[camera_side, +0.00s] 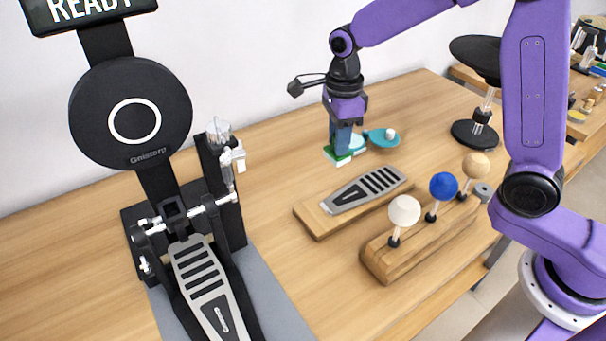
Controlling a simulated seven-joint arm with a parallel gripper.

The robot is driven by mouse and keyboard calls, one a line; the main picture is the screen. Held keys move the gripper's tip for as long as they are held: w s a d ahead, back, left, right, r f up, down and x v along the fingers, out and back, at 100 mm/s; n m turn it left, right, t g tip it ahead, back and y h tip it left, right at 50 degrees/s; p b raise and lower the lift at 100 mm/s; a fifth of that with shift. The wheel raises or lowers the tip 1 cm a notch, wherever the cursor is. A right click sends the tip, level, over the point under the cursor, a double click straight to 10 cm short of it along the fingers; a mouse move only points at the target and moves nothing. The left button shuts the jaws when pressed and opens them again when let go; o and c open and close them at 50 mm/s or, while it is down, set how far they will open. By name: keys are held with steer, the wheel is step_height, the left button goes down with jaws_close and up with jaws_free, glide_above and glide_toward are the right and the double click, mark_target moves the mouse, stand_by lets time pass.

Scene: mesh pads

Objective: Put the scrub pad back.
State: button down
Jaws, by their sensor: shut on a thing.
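My gripper (342,148) points down at the back middle of the wooden table, with its blue fingers low over the top. It is shut on a small green and white pad (337,157), which looks like the scrub pad. The fingers hide part of the pad, and I cannot tell whether it touches the table. Just right of the fingers is a small teal piece (359,142), partly hidden behind them. Beside that is a round teal dish (380,139) with a small white ball-like thing (390,134) on it.
A grey slotted footboard on a wooden block (312,219) lies in front of my gripper. A wooden rack (390,264) holds white, blue and tan balls on stems. A large black pedal machine (130,112) stands at left. A black stool-like stand (473,133) is at back right.

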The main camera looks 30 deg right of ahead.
steer(key=w+a+f, duration=0.1)
steer(key=w+f, duration=0.2)
steer(key=w, duration=0.1)
steer(key=w+a+f, duration=0.1)
steer(key=w+f, duration=0.2)
steer(key=w, duration=0.1)
steer(key=w+a+f, duration=0.2)
steer(key=w+f, duration=0.1)
steer(key=w, duration=0.1)
steer(key=shift+w+f, duration=0.15)
steer(key=shift+w, duration=0.15)
steer(key=shift+w+a+f, duration=0.1)
steer(key=shift+w+f, duration=0.15)
steer(key=shift+f, duration=1.55)
steer(key=shift+f, duration=0.15)
steer(key=c, duration=0.9)
jaws_free()
